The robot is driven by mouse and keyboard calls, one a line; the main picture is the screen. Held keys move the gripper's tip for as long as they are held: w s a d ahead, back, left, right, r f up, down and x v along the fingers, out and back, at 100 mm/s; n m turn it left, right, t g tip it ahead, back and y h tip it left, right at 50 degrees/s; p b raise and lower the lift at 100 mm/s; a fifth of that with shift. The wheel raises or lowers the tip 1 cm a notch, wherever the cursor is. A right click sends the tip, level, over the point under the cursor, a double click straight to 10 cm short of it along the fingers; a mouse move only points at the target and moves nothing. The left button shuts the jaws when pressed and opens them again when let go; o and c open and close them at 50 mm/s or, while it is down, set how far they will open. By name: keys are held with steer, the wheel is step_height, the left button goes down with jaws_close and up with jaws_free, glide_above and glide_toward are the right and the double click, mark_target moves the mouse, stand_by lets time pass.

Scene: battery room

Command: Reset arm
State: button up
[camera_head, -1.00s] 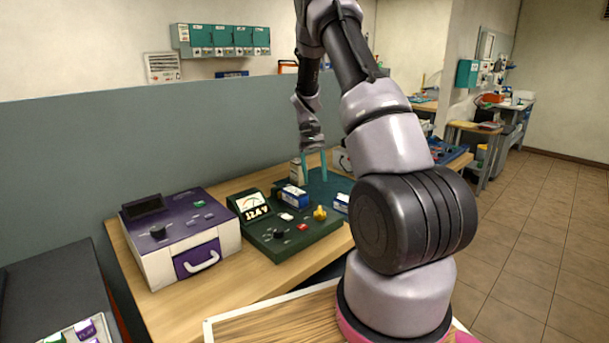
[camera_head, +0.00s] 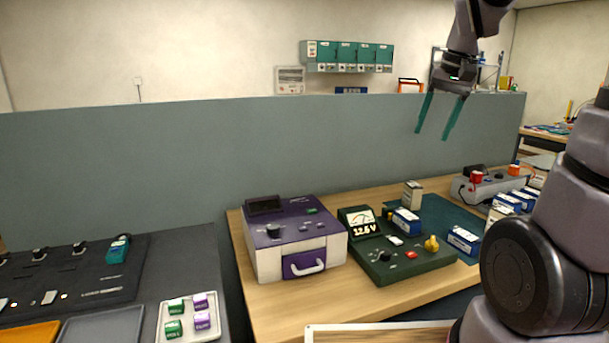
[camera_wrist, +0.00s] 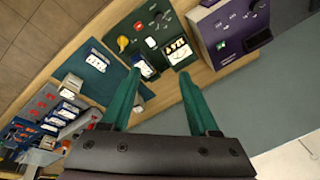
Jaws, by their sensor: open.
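My gripper (camera_head: 438,116) hangs high above the back of the wooden bench in the head view, in front of the grey partition. Its two teal fingers are apart and point down, with nothing between them. In the wrist view my gripper (camera_wrist: 158,98) is also open and empty, with the bench well below it. My arm comes in from the right side of the head view.
A tray (camera_head: 170,338) with green and purple blocks is at lower left. The grey partition (camera_head: 200,150) stands behind.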

steer(key=s+a+r+t, duration=0.2)
steer(key=s, duration=0.4)
steer(key=s+a+r+t, duration=0.2)
steer(key=s, duration=0.4)
steer(key=shift+s+r+t+y, duration=0.2)
steer(key=shift+s+t+y, duration=0.1)
stand_by(0.7)
